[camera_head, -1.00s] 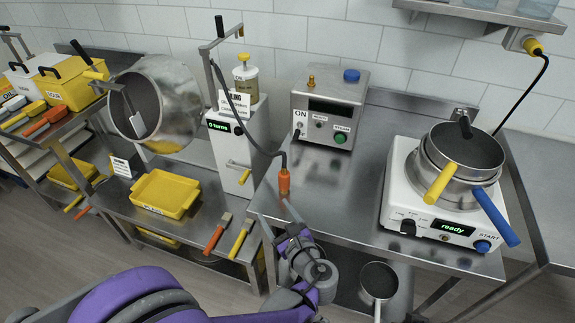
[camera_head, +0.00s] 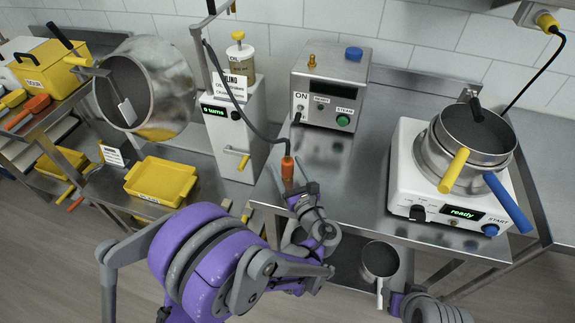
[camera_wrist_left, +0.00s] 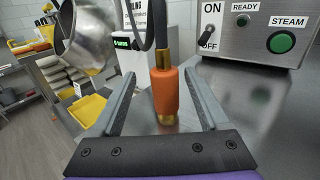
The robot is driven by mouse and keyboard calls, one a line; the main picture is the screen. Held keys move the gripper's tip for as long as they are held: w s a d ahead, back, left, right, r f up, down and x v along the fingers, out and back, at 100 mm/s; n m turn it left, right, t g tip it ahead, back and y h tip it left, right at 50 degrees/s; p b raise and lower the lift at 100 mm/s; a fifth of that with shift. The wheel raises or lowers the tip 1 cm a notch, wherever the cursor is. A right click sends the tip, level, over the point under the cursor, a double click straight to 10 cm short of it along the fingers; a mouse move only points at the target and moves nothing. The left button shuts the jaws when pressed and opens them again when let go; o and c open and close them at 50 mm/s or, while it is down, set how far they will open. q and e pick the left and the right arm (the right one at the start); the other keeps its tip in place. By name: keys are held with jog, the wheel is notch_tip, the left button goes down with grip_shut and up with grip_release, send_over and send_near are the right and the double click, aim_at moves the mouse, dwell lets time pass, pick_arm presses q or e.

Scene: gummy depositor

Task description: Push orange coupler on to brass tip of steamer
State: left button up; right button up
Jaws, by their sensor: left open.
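The orange coupler (camera_head: 287,168) hangs upright at the end of a dark hose (camera_head: 252,125) above the steel table. In the left wrist view the coupler (camera_wrist_left: 165,92) stands between my open fingers, with a visible gap on each side. My left gripper (camera_head: 295,185) is just in front of it and open. The steamer (camera_head: 326,92) is a steel box behind and to the right. Its brass tip (camera_head: 312,61) stands bare on top, beside a blue cap. In the wrist view the steamer (camera_wrist_left: 235,52) shows only its lower front.
A white cooker (camera_head: 403,190) with stacked pans stands to the right. The white oil dispenser (camera_head: 238,150) is on the left, with a tilted steel drum (camera_head: 175,95) and yellow trays beyond. The table (camera_head: 345,185) between coupler and cooker is clear.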

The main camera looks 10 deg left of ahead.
pick_arm(q)
jog(key=x, duration=0.2)
jog(key=p+x, duration=0.1)
jog(key=x, duration=0.2)
jog(key=shift+w+d, duration=0.2)
jog(key=shift+d, duration=0.05)
jog(key=shift+s, duration=0.15)
jog(key=c, duration=0.3)
grip_shut()
